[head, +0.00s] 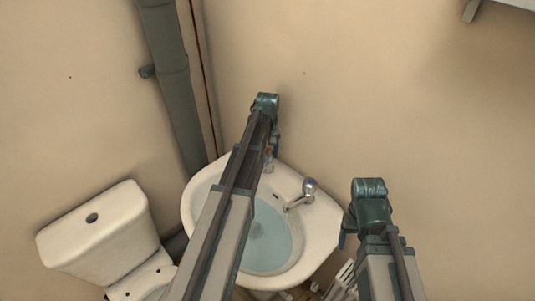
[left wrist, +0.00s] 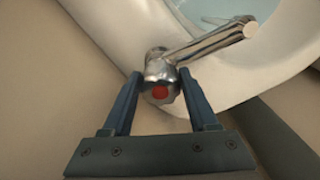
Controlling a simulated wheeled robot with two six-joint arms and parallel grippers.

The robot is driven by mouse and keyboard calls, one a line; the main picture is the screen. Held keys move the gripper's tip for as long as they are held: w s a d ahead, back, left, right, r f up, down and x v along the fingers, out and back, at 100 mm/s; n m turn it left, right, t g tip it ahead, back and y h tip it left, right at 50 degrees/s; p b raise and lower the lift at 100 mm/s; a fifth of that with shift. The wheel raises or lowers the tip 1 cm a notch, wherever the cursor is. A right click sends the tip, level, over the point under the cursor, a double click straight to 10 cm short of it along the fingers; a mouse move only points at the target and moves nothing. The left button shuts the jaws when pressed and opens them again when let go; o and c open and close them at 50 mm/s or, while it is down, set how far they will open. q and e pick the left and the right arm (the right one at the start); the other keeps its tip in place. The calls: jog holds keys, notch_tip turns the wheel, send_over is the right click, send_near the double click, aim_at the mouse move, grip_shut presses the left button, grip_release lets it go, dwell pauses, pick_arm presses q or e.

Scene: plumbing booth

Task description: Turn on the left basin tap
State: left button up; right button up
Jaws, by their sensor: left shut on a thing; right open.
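The left basin tap, a chrome tap with a red dot on its knob (left wrist: 160,88), stands on the rim of the white basin (left wrist: 285,70). Its spout (left wrist: 215,42) reaches over the bowl. My left gripper (left wrist: 162,95) is shut on the knob, one finger on each side. In the head view my left gripper (head: 272,150) is at the basin's back edge, and my left arm hides most of this tap. The right tap (head: 308,188) is in plain view on the rim. My right gripper (head: 348,235) is open, apart from the basin on its right; its fingers are mostly hidden.
The basin (head: 322,225) holds bluish water (head: 262,240). A white toilet cistern (head: 95,235) stands at the left. A grey pipe (head: 172,85) runs down the beige wall (head: 380,90). Wall space to the right is bare.

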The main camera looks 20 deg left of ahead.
aim_at(268, 152)
dwell(0.3)
pick_arm(q)
jog(key=o, duration=1.4)
jog(key=shift+r, duration=0.15)
notch_tip(268, 152, up, 14)
jog(key=p, duration=1.3)
jog(key=shift+f+p, duration=0.2)
jog(key=shift+p, duration=0.2)
jog(key=shift+d, duration=0.1)
jog(key=s+d+f+m+b, duration=0.1)
jog(key=s+d+m, duration=0.2)
jog(key=s+d, duration=0.4)
jog(key=s+d+f+m+b, duration=0.2)
jog(key=s+d+m, duration=0.2)
jog(key=s+d, duration=0.4)
jog(key=s+d+f+m+y+b, duration=0.1)
jog(key=s+d+m, duration=0.3)
jog(key=s+d, duration=0.3)
jog(key=shift+s+d+f, duration=0.1)
jog(key=shift+s+d, duration=0.1)
jog(key=shift+d, duration=0.25)
jog(key=shift+s+d+f, duration=0.1)
jog(key=shift+s+d, duration=0.1)
jog(key=shift+d, duration=0.2)
